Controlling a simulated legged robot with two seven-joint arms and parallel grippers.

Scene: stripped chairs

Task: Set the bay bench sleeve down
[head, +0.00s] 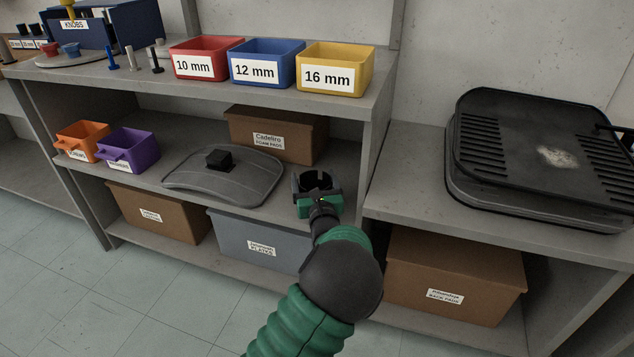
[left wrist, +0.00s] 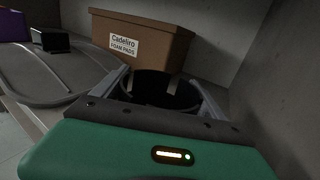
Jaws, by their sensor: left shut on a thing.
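My left gripper (head: 318,197) reaches in at the front edge of the middle shelf (head: 185,185). It is shut on a short black open-topped sleeve (head: 315,179), seen in front of the right part of this bay. In the left wrist view the sleeve (left wrist: 160,92) sits between the two grey fingers of the left gripper (left wrist: 158,97), its round opening facing up. I cannot tell whether its underside touches the shelf. My right gripper is not in view.
A brown foam pads box (head: 275,138) stands behind the sleeve. A grey curved panel with a black block (head: 225,180) lies to its left, with orange (head: 82,140) and purple bins (head: 128,148) beyond. A divider wall (head: 372,140) stands close on the right.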

